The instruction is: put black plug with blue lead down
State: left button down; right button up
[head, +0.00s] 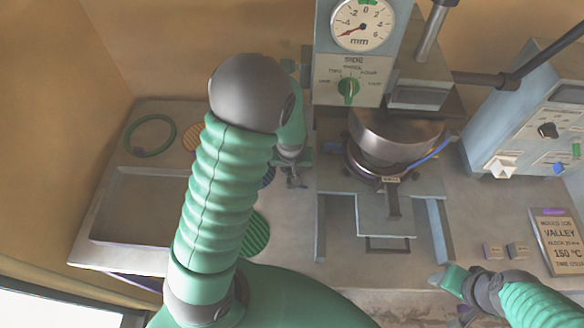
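A blue lead (432,153) runs from the right side of the press opening down to the round mould (368,165). A small dark piece at its lower end, by the mould's right side, may be the black plug, but it is too small to tell. My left gripper (292,182) hangs over the worktop just left of the press, pointing down, apart from the lead. No object shows clearly in it. My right gripper (440,282) is low at the right, in front of the press and apart from the lead. Its finger gap is not clear.
A control box (530,115) and a sign (560,242) stand right. A recessed tray (100,205), a green ring (150,136) and striped discs (257,235) lie left.

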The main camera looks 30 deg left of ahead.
pick_arm(q)
jog(key=shift+s+d+f, duration=0.55)
jog(key=c, duration=1.3)
grip_release()
jog(key=shift+c, duration=0.2)
jog(key=shift+o, duration=1.3)
jog(key=shift+f, duration=0.1)
jog(key=shift+o, duration=0.3)
jog(key=shift+a, duration=0.1)
jog(key=r, duration=0.2)
jog(key=r+p, duration=0.1)
jog(key=r, duration=0.3)
jog(key=shift+w+d+r+p, duration=0.2)
jog(key=shift+d+r+p, duration=0.15)
jog(key=shift+p, duration=0.05)
jog(key=s+v, duration=0.1)
jog(key=v, duration=0.5)
jog(key=s+d+m+h, duration=0.1)
jog(key=s+d+m, duration=0.5)
jog(key=d, duration=0.1)
jog(key=shift+s+d+h+p, duration=0.2)
jog(key=shift+s+h+p, duration=0.1)
jog(key=shift+s+p, duration=0.1)
pick_arm(e)
jog(key=shift+w+r, duration=0.2)
jog(key=shift+r, duration=0.3)
jog(key=shift+w+r, duration=0.2)
jog(key=shift+r, duration=0.25)
